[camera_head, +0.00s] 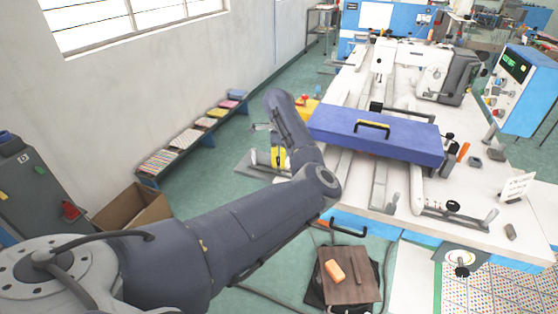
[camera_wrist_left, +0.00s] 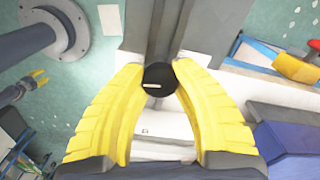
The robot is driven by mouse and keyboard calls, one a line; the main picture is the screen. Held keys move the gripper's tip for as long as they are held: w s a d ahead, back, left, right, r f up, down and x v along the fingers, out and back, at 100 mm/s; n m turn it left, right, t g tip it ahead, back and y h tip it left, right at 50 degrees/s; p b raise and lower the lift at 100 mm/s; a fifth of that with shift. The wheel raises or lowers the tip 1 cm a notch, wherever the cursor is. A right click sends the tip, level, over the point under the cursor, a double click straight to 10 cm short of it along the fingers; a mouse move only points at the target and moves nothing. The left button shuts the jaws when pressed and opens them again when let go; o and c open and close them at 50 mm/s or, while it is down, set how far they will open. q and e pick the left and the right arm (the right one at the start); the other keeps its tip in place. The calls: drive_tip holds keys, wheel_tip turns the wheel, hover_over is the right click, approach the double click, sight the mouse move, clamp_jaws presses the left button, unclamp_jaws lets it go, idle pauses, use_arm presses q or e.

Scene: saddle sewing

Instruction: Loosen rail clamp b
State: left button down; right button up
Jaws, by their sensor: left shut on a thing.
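A round black knob (camera_wrist_left: 158,77) with a short pale mark on its face sits at the end of a grey rail (camera_wrist_left: 161,30) in the left wrist view. It appears to be the rail clamp; no letter is readable on it. My left gripper (camera_wrist_left: 160,84) is shut on the knob, one yellow fingertip on each side. In the head view the yellow fingers of my left gripper (camera_head: 279,157) show beside the table's left side, partly behind my arm. The knob is hidden there. A small yellow-fingered gripper (camera_wrist_left: 40,78), apparently my right one, has its fingers apart and empty.
A blue case (camera_head: 375,135) with a yellow and black handle lies across the rails on the white table (camera_head: 480,185), close to my left arm. A brown board with an orange block (camera_head: 335,271) is at the front. A low bench (camera_head: 190,145) stands along the wall.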

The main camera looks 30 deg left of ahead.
sight(279, 159)
use_arm(q)
drive_tip(key=shift+n, duration=0.5)
drive_tip(key=c, duration=0.9)
unclamp_jaws()
wheel_tip(279, 159, up, 12)
idle(0.5)
